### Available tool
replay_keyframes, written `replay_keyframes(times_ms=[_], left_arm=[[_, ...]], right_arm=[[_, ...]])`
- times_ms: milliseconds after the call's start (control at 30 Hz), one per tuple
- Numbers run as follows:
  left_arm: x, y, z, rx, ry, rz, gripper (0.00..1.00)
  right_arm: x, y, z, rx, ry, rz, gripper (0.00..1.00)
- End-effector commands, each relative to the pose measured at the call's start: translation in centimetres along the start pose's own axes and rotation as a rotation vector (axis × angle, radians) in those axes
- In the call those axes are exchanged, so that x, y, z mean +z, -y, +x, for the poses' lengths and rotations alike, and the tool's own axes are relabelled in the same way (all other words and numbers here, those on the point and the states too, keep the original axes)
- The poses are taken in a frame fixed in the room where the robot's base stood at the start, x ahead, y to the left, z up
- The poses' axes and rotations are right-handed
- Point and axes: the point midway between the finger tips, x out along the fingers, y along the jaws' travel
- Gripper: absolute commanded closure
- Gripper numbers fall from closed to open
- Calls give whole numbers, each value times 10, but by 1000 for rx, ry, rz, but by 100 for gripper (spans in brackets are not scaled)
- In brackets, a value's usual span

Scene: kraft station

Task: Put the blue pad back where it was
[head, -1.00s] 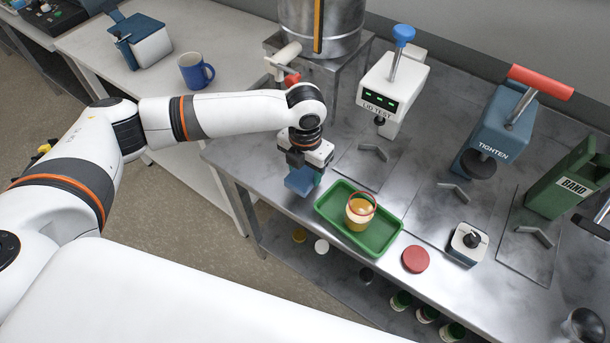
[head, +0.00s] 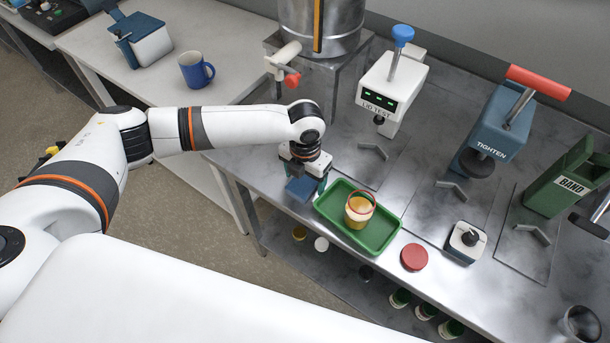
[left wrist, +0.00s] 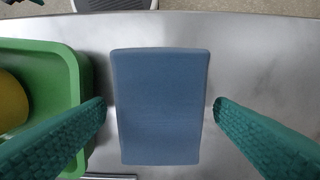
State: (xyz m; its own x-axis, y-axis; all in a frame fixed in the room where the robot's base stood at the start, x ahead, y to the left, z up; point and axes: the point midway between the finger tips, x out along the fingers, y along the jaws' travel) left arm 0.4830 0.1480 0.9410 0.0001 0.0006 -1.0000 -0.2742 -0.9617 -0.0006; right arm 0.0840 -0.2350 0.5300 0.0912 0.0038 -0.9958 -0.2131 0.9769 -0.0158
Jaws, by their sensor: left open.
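The blue pad (head: 301,188) lies on the steel table near its left front edge, just left of the green tray. In the left wrist view the blue pad (left wrist: 160,105) lies flat between the two teal fingers. My left gripper (head: 306,186) is open above the pad, with a gap between each finger and the pad's sides (left wrist: 160,112). My right gripper is not in view.
The green tray (head: 378,237) holds a yellow jar (head: 359,212) with a red ring and stands close to the pad. A red lid (head: 414,257) lies right of the tray. A steel tank (head: 322,20) with a red-handled tap stands behind.

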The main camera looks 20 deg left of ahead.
Motion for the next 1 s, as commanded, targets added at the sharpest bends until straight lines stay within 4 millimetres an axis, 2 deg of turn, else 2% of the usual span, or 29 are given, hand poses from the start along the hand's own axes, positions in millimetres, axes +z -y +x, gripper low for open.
replay_keyframes(times_ms=[167, 233, 500, 700, 833, 1000], left_arm=[[-1, 0, -7, 1, -2, 0, 23], [-1, 0, -16, 0, -4, 1, 23], [-1, 0, -73, 0, -6, 1, 23], [-1, 0, -108, 0, -3, 0, 23], [0, 0, -120, 0, -2, 0, 23], [0, 0, -123, 0, 0, -1, 23]], right_arm=[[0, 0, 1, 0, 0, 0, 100], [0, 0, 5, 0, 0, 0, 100], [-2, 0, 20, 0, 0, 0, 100], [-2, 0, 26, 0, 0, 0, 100], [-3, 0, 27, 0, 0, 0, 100], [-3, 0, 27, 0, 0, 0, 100]])
